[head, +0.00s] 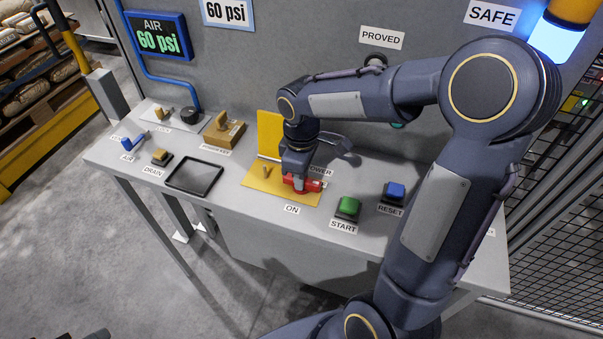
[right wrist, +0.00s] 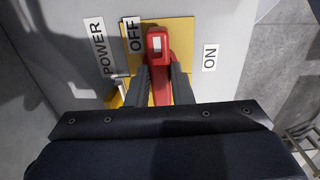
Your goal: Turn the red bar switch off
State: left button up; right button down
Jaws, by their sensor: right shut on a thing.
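The red bar switch (head: 316,186) sits on a yellow plate (head: 255,186) on the grey bench. My right gripper (head: 297,182) reaches down over it. In the right wrist view my right gripper (right wrist: 160,85) has one finger on each side of the red bar (right wrist: 158,45) and is shut on it. The bar lies between the OFF label (right wrist: 133,34) and the ON label (right wrist: 210,57), nearer OFF. The fingers and wrist hide part of the bar. My left gripper is not clearly in view; only a dark part shows at the head view's bottom left edge.
An upright yellow panel (head: 270,134) and a small yellow peg (head: 266,172) stand near the switch. The green START button (head: 348,207) and blue RESET button (head: 394,191) are to its right. A black tray (head: 176,187) lies left. A grey wall rises behind.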

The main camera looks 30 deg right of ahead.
jog(key=c, duration=1.3)
grip_release()
notch_tip(320, 180, up, 8)
jog(key=shift+f, duration=0.25)
jog(key=shift+r, duration=0.15)
